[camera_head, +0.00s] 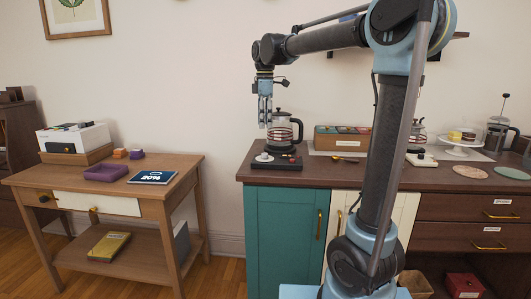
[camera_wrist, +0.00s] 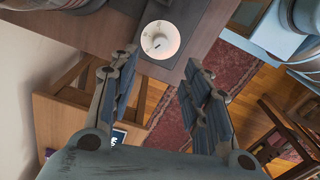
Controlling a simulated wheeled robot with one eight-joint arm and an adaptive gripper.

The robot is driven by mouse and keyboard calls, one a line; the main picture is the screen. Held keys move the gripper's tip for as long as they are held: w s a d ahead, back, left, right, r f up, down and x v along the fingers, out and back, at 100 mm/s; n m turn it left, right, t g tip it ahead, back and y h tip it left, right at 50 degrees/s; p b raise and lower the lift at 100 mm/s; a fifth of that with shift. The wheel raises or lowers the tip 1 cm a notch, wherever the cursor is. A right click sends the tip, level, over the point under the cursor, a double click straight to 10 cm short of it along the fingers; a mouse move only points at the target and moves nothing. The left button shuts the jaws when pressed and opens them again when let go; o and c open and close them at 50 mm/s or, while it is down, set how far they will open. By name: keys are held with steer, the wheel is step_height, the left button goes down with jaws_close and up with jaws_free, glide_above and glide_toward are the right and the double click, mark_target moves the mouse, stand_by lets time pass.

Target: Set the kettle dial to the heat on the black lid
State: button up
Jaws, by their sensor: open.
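A glass kettle (camera_head: 281,132) with a black lid and black handle stands on a dark base (camera_head: 284,163) at the left end of the counter. A round white dial (camera_head: 264,157) sits at the base's front left; it also shows in the wrist view as a white disc (camera_wrist: 168,31) with a raised knob and a small dark mark. My gripper (camera_head: 265,124) points down above the dial, apart from it. In the wrist view its fingers (camera_wrist: 158,66) are spread and empty below the dial in the picture. Any heat marking on a lid is too small to read.
A wooden box (camera_head: 342,146) with several coloured packets is right of the kettle. Another glass pot stands partly behind my arm, near a white-topped unit (camera_head: 421,159). A cake stand (camera_head: 462,141) and French press (camera_head: 500,130) are farther right. A wooden side table (camera_head: 180,163) stands left, across a gap.

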mark_target(265, 153)
step_height(265, 153, down, 12)
steer(key=shift+f, duration=0.25)
stand_by(0.4)
jaws_close()
